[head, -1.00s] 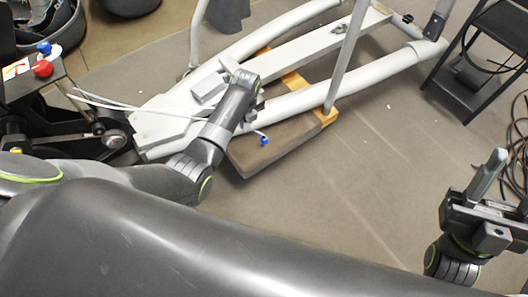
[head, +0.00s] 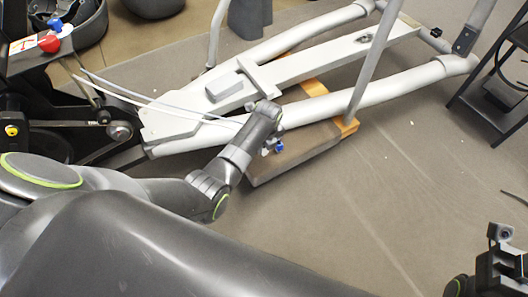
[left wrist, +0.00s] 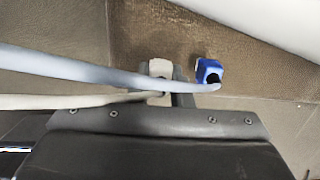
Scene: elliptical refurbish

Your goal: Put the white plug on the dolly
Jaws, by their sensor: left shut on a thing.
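The dolly (head: 305,155) is a low board with a brown carpeted top and bare wooden edges, partly hidden under the white frame. My left gripper (head: 267,146) is over its near left part, shut on the white plug (left wrist: 159,68) at the end of a pale cable. In the left wrist view the plug sits at the fingertips, with brown surface behind it. I cannot tell whether it touches the dolly. A blue plug (left wrist: 209,70) on a second cable is just right of it, and also shows in the head view (head: 280,147). My right gripper (head: 503,240) is at the lower right, its fingers unclear.
The elliptical's white frame (head: 330,70) runs across the dolly, with an upright tube (head: 374,60) at its right. Two pale cables (head: 150,103) stretch from the machine at left. A black stand (head: 490,90) is at right. The floor in front is clear.

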